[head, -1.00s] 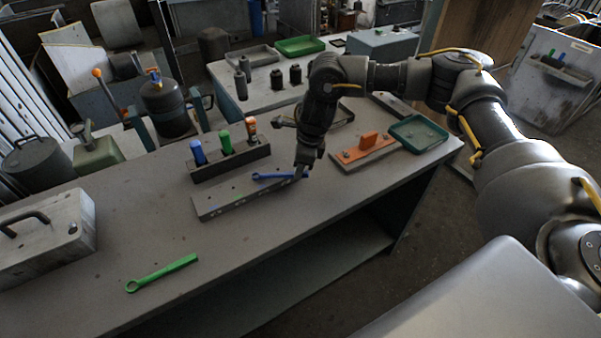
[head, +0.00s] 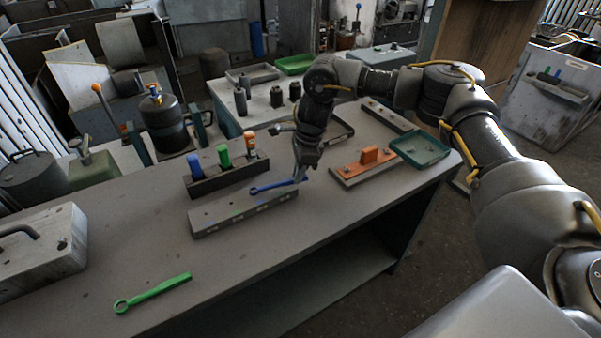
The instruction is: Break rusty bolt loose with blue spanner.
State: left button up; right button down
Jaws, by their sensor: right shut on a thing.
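The blue spanner (head: 273,187) lies roughly level at the back edge of a long grey block (head: 222,217) on the bench, its ring end to the left. My right gripper (head: 301,178) points down and is shut on the spanner's right end. I cannot tell whether the ring sits around a bolt or only over the block. Small marks and dots show on the block, but I cannot pick out the rusty bolt. My left gripper is out of view.
A dark holder (head: 228,178) with blue, green and orange-brown pieces stands behind the block. A green spanner (head: 153,292) lies front left. To the right are an orange piece on a plate (head: 370,160) and a green tray (head: 420,150). The front middle of the bench is clear.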

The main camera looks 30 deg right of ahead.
jog(key=shift+a+p+v, duration=0.25)
jog(key=shift+p+v, duration=0.6)
jog(key=shift+v, duration=0.45)
jog(key=shift+r, duration=0.15)
jog(key=p+v, duration=0.1)
jog(key=v, duration=0.1)
jog(key=a+p+v, duration=0.1)
jog(key=p+v, duration=0.1)
jog(key=shift+w+r, duration=0.15)
jog(key=shift+r, duration=0.4)
jog(key=shift+f, duration=0.1)
